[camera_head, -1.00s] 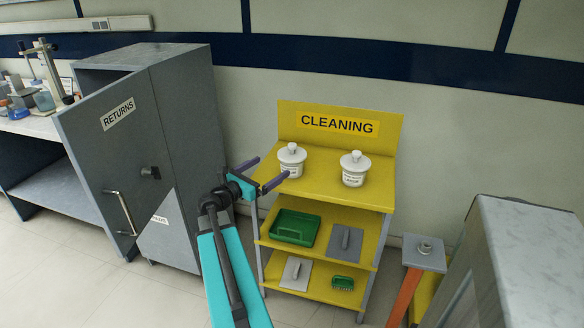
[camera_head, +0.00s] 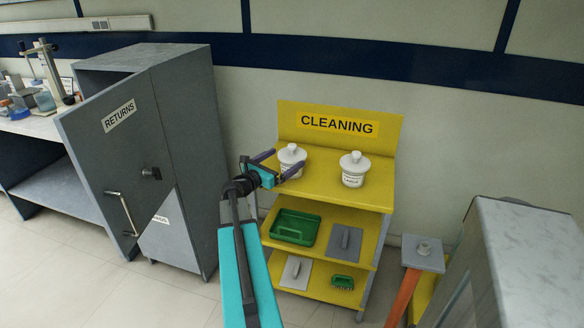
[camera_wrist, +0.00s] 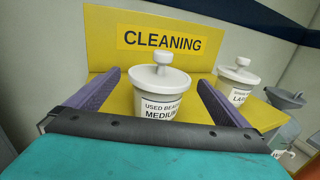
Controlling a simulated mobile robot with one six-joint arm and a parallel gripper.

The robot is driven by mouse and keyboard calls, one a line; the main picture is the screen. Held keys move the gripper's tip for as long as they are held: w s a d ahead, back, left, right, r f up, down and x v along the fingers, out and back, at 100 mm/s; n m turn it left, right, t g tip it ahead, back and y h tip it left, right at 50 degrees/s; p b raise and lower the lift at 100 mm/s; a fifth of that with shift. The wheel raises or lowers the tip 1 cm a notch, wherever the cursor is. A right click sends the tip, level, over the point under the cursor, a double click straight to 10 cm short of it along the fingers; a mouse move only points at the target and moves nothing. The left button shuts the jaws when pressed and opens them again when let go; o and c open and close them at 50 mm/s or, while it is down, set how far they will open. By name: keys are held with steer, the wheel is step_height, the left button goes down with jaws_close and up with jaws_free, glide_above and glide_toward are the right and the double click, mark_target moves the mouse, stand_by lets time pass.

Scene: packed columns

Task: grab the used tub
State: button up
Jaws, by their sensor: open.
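The used tub is a white lidded tub (camera_wrist: 159,98) with a knob on its lid, its label reading "USED BEA…" and "MEDIUM" in the wrist view. In the head view it is the left tub (camera_head: 292,155) on the top shelf of the yellow cleaning stand (camera_head: 335,187). My gripper (camera_head: 283,164) is open, with its fingers pointing at this tub. In the wrist view the tub shows between the two purple fingers, beyond the palm bar. I cannot tell whether the fingertips reach past its sides. The tub's lower part is hidden by my gripper.
A second white lidded tub (camera_head: 355,169) stands to the right on the same shelf. Lower shelves hold a green tray (camera_head: 295,228), grey pads and a green brush (camera_head: 343,282). A grey returns cabinet (camera_head: 175,130) stands left, a grey-topped unit (camera_head: 525,240) right.

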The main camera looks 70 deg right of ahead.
mark_target(300, 150)
steer(key=shift+p+x, duration=0.65)
steer(key=shift+x, duration=1.95)
steer(key=shift+f, duration=0.2)
steer(key=c, duration=1.3)
